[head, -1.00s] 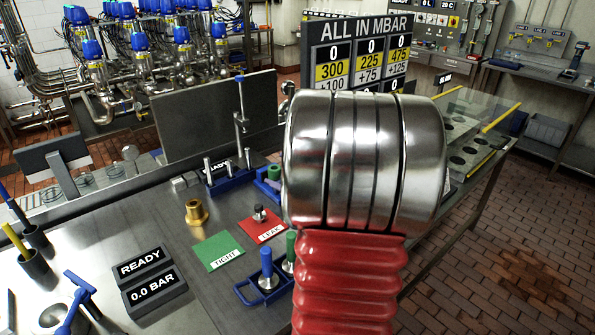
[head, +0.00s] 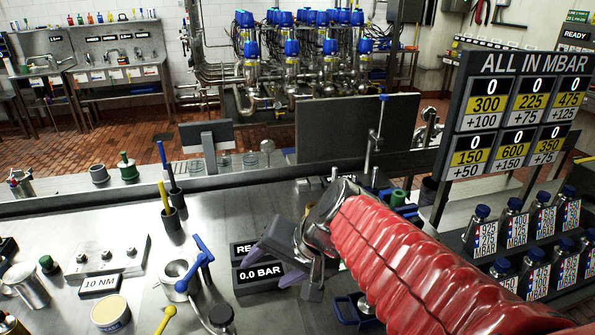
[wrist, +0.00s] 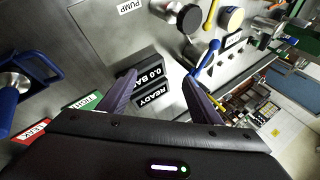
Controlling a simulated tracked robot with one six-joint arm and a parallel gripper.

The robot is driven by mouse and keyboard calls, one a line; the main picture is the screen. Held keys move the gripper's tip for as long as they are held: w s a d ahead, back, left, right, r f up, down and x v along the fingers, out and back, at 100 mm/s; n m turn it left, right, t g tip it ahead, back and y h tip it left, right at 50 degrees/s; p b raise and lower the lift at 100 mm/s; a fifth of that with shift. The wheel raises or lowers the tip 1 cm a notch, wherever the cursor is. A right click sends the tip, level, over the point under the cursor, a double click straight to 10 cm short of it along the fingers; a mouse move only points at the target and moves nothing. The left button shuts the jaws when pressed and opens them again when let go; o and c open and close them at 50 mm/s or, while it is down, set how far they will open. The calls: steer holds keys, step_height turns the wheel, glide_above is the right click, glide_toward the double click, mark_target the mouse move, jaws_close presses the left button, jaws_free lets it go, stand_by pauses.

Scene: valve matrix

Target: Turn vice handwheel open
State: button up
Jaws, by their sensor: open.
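A round steel fixture (head: 178,275) with a blue bar handle (head: 195,265) stands on the bench, left of my gripper in the head view; it looks like the vice. The blue handle also shows at the upper right of the wrist view (wrist: 208,60). I cannot make out a full handwheel rim. My gripper (head: 268,268) is open, its dark purple fingers apart and empty. In the wrist view the fingertips (wrist: 160,78) straddle the READY / 0.0 BAR display (wrist: 152,90) from above. The gripper does not touch the blue handle.
A 10 NM plate (head: 102,285), a yellow-lidded tin (head: 111,313) and a black knob (head: 221,317) surround the fixture. Cups with yellow and blue tools (head: 172,217) stand behind it. A pressure board (head: 515,110) and several labelled bottles fill the right side.

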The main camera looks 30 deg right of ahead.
steer(key=s+n+h, duration=0.3)
steer(key=s+n, duration=0.4)
steer(key=s, duration=0.1)
steer(key=shift+a+r+n+g+h, duration=0.2)
steer(key=shift+a+n+g+h, duration=0.1)
steer(key=shift+a, duration=0.05)
steer(key=shift+s, duration=0.1)
